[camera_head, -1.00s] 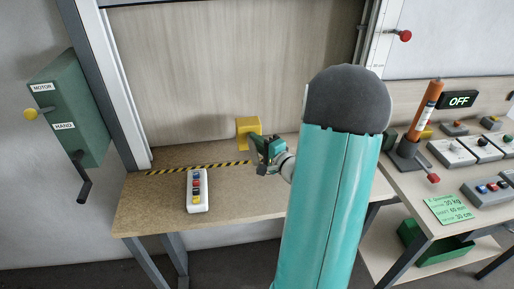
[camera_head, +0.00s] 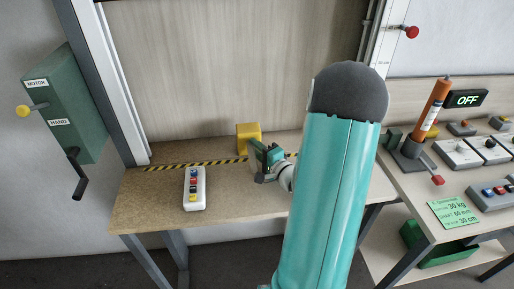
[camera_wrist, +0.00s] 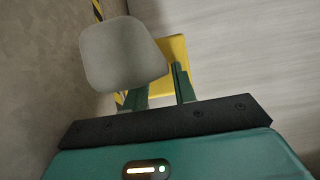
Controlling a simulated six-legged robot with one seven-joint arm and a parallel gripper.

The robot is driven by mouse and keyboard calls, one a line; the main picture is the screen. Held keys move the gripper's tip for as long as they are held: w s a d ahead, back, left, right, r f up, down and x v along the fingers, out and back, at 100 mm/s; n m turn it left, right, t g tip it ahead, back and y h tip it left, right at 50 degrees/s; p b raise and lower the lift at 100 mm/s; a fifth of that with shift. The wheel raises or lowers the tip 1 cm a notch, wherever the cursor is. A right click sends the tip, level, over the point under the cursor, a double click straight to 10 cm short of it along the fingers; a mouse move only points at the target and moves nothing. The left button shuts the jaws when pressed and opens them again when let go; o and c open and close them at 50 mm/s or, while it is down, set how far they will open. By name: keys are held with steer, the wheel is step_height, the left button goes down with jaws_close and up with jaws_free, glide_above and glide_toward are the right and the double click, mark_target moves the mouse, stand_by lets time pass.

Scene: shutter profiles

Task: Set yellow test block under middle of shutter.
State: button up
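The yellow test block (camera_head: 248,137) is in front of the pale wood-grained shutter (camera_head: 200,80), near the middle of its width and just behind the striped line on the bench. My gripper (camera_head: 263,158) reaches it from the front right and appears shut on it. In the wrist view the block (camera_wrist: 178,48) shows beyond and between the fingers (camera_wrist: 158,90); a grey rounded pad hides part of it. I cannot tell whether the block's underside touches the bench or whether there is a gap beneath the shutter.
A push-button box (camera_head: 194,188) lies on the bench (camera_head: 150,205) at left. The green MOTOR/HAND box (camera_head: 62,105) with a crank is on the left wall. At right, a second bench holds an orange cylinder tool (camera_head: 433,108), several switch boxes, an OFF display (camera_head: 467,99) and a green note (camera_head: 454,212).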

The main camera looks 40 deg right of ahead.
steer(key=shift+o, duration=1.1)
steer(key=shift+r, duration=0.2)
steer(key=s, duration=0.8)
steer(key=s+a, duration=0.1)
steer(key=s, duration=0.3)
